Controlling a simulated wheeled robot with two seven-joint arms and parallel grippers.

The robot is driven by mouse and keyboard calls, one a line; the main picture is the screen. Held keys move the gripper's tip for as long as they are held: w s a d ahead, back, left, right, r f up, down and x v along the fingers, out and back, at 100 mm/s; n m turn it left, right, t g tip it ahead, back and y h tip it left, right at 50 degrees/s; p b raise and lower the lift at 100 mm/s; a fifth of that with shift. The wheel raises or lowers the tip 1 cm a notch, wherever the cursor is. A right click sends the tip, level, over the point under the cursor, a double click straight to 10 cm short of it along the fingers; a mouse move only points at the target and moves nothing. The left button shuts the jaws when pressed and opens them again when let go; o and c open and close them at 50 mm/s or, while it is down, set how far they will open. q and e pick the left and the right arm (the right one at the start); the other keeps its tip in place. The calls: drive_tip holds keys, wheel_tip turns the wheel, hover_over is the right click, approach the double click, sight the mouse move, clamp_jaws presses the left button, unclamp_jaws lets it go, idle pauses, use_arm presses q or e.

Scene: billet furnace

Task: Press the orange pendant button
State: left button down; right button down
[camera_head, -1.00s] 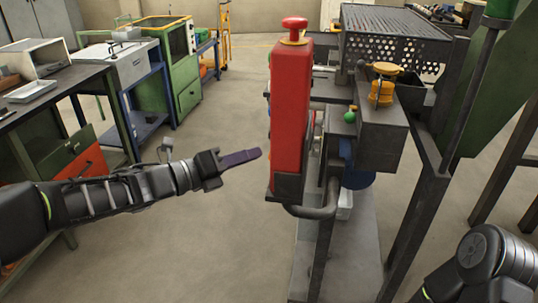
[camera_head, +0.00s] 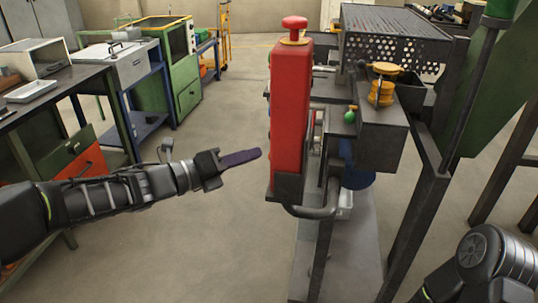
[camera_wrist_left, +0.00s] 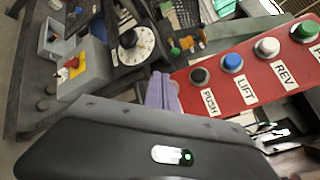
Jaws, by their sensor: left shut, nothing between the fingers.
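The red pendant box (camera_head: 290,105) stands upright in the middle of the head view, with a red mushroom button (camera_head: 294,24) on top. In the left wrist view its red face (camera_wrist_left: 262,78) shows a black button (camera_wrist_left: 199,75) labelled PUSH, a blue button (camera_wrist_left: 232,62) labelled LIFT, a white button (camera_wrist_left: 267,47) labelled REV and a green button (camera_wrist_left: 304,31). I see no orange button on the part of the face in view. My left gripper (camera_head: 257,153) is shut and empty, just left of the pendant and apart from it. Its purple fingers (camera_wrist_left: 162,92) appear near the PUSH end. My right gripper is out of view.
A dark machine frame with a yellow-orange knob (camera_head: 381,92) stands right of the pendant. A bent grey pipe (camera_head: 312,211) runs below it. A green cabinet (camera_head: 165,65) and workbenches line the left. The floor between them is clear.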

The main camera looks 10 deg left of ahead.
use_arm(q)
drive_tip(key=shift+d+b, duration=0.4)
drive_tip(key=shift+b, duration=0.05)
drive_tip(key=shift+d+b, duration=0.3)
drive_tip(key=shift+d, duration=0.25)
idle(0.8)
drive_tip(key=shift+a, duration=0.95)
drive_tip(key=shift+w+a, duration=0.2)
drive_tip(key=shift+a, duration=2.35)
